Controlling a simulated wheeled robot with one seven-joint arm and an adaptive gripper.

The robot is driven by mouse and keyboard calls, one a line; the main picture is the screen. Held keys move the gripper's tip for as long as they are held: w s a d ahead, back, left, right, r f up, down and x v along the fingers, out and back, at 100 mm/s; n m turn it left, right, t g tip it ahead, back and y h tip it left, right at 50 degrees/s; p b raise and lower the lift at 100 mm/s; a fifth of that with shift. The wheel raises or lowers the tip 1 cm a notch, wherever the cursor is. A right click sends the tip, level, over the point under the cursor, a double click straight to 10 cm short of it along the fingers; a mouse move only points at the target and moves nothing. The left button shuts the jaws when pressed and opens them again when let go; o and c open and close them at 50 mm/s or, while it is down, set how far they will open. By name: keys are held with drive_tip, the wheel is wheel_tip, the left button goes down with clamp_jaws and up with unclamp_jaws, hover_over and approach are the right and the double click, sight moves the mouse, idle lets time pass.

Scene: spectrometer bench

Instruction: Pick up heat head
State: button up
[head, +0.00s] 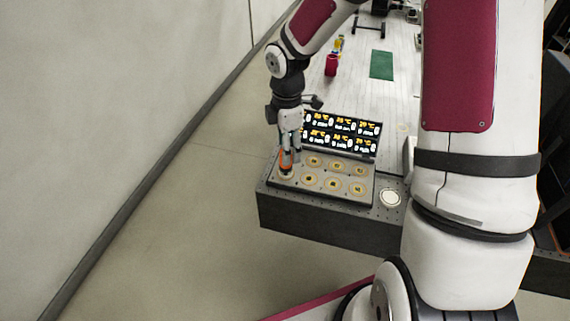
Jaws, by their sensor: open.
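A heating block (322,185) with round ringed wells lies on the near end of the bench. My gripper (290,154) points down over the left end of the block. A small part with an orange side (284,160) and a dark lower end stands between or right beside the fingers, at the front left well. It may be the heat head, but it is too small and partly covered to be sure. The gripper is open around or beside it; whether the fingers touch it cannot be told.
A lit display panel (343,131) stands just behind the block. A white disc (390,198) is at the block's right. Farther back are a red container (331,66) and a green mat (382,65). My arm covers the right side.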

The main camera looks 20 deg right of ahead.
drive_tip(key=shift+a+f+p, duration=0.15)
drive_tip(key=shift+f+p, duration=0.2)
drive_tip(key=shift+f, duration=2.8)
clamp_jaws()
